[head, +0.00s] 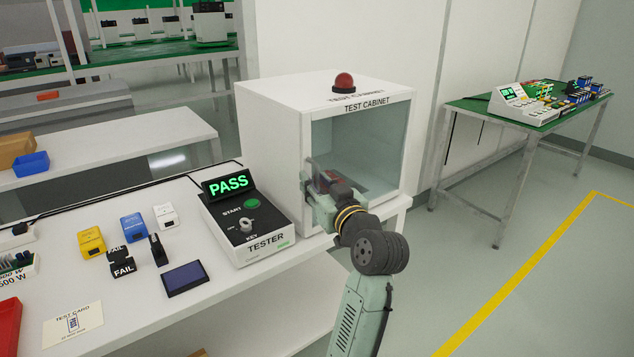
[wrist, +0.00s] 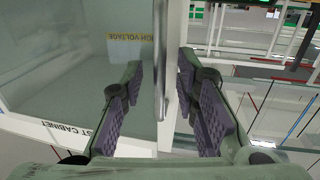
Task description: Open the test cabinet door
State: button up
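The white test cabinet (head: 272,125) stands at the right end of the white bench, with a red dome lamp on top. Its glass door (head: 375,135) looks shut in the head view; the glass also fills the left of the wrist view (wrist: 60,55). My gripper (head: 316,185) is at the door's left edge, by the handle. In the wrist view the upright metal handle (wrist: 160,60) lies between my two purple-padded fingers (wrist: 160,95). The fingers are apart, with gaps visible on both sides of the handle. My arm hides the lower part of the door.
The tester (head: 247,225) showing PASS sits close to the cabinet's left. Yellow, blue and white blocks (head: 133,227) and a dark-screened device (head: 186,278) lie farther left. A green-topped table (head: 520,125) stands behind right. The floor to the right is clear.

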jog(key=shift+c, duration=0.4)
grip_shut()
dwell(0.4)
